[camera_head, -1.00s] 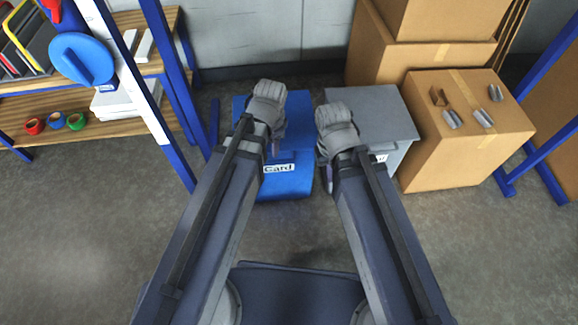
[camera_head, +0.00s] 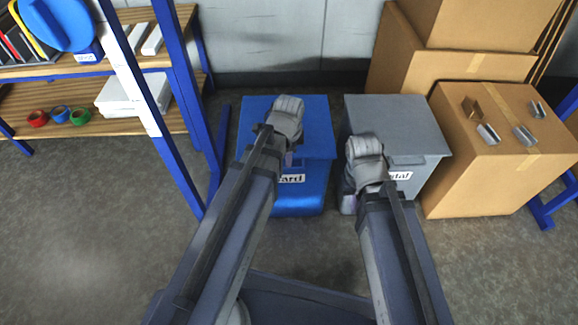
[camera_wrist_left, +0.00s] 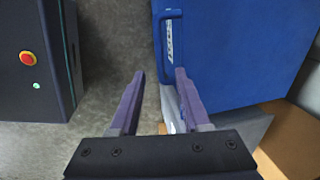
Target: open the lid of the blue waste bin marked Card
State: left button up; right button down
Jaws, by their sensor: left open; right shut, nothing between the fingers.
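The blue waste bin (camera_head: 305,190) stands on the floor at the centre of the head view. Its flat blue lid (camera_head: 318,130) looks shut. Its white label (camera_head: 291,179) is partly covered by my left arm, leaving "ard" readable. My left gripper (camera_head: 288,160) is over the bin's front side, its fingers mostly hidden there. In the left wrist view the left gripper (camera_wrist_left: 158,85) is open, with bare floor showing between its fingers and the blue bin (camera_wrist_left: 235,50) at its right. My right gripper (camera_head: 349,195) is shut and empty, in front of the grey bin.
The grey bin (camera_head: 405,125), its label ending in "tal", stands right of the blue one. Cardboard boxes (camera_head: 500,175) with metal pieces on top are farther right. A wooden shelf (camera_head: 85,130) with blue posts is at left. Open floor (camera_head: 90,240) lies at front left.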

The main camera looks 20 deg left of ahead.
aim_at(288, 169)
pick_arm(q)
jog(key=f+b, duration=0.2)
jog(key=w+f+b, duration=0.1)
jog(key=f+b, duration=0.1)
jog(key=f, duration=0.1)
jog(key=f+b, duration=0.2)
jog(key=b, duration=0.1)
jog(key=shift+w+a+f, duration=0.15)
jog(key=shift+a+f, duration=0.05)
grip_shut()
dwell(1.3)
